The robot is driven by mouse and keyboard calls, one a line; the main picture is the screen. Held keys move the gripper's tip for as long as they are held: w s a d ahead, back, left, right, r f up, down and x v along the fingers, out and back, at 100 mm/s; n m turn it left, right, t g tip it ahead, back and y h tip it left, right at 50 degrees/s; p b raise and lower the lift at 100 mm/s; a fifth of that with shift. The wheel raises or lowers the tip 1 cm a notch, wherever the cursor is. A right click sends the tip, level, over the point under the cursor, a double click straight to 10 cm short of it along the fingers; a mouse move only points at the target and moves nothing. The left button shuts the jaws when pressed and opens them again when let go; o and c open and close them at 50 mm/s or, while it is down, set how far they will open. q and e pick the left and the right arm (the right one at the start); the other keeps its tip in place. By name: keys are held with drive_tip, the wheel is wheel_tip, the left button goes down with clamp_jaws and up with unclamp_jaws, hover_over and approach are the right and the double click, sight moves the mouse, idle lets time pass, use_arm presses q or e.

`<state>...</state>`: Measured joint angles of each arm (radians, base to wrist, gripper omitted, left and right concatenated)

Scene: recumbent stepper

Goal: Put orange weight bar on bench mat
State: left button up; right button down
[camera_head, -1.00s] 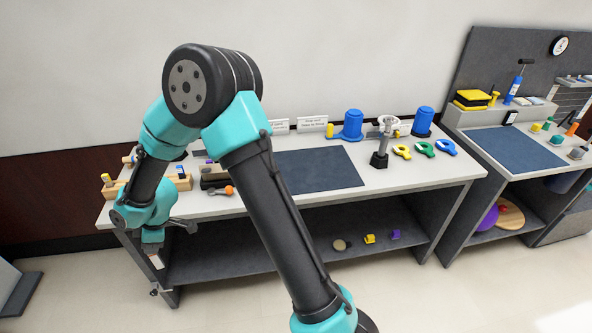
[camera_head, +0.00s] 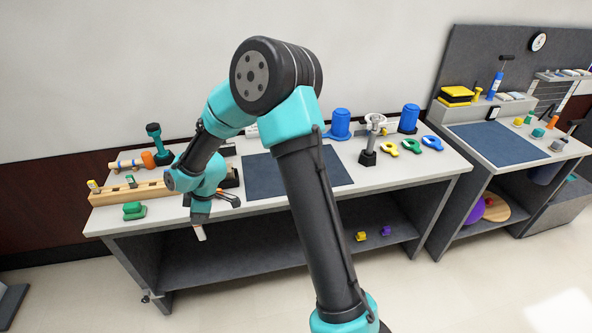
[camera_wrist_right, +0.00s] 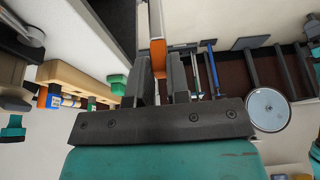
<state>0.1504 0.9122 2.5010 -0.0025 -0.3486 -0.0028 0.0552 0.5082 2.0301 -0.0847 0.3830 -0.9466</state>
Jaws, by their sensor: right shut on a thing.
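My left gripper is not in view.
A wooden rack (camera_head: 112,196) with coloured pegs and a green weight (camera_head: 133,211) stand at the bench's left, near a teal-and-black stand (camera_head: 156,145). Blue, green and yellow items stand right of the mat. Another bench with its own mat (camera_head: 495,143) is farther right.

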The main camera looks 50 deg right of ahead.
drive_tip(key=s+d+r, duration=0.2)
drive_tip(key=s+d, duration=0.1)
drive_tip(key=d, duration=0.5)
drive_tip(key=s+d+r, duration=0.1)
drive_tip(key=s+d, duration=0.3)
drive_tip(key=d, duration=0.5)
drive_tip(key=s+d+r, duration=0.2)
drive_tip(key=s+d, duration=0.1)
drive_tip(key=d, duration=0.5)
drive_tip(key=shift+s+d+r, duration=0.15)
drive_tip(key=shift+d+r, duration=0.15)
drive_tip(key=shift+d, duration=0.05)
drive_tip(key=w+d+f, duration=0.1)
drive_tip(key=w+d, duration=0.9)
drive_tip(key=d, duration=0.2)
drive_tip(key=shift+w+f, duration=0.25)
drive_tip(key=shift+f, duration=1.75)
drive_tip(key=shift+f, duration=0.1)
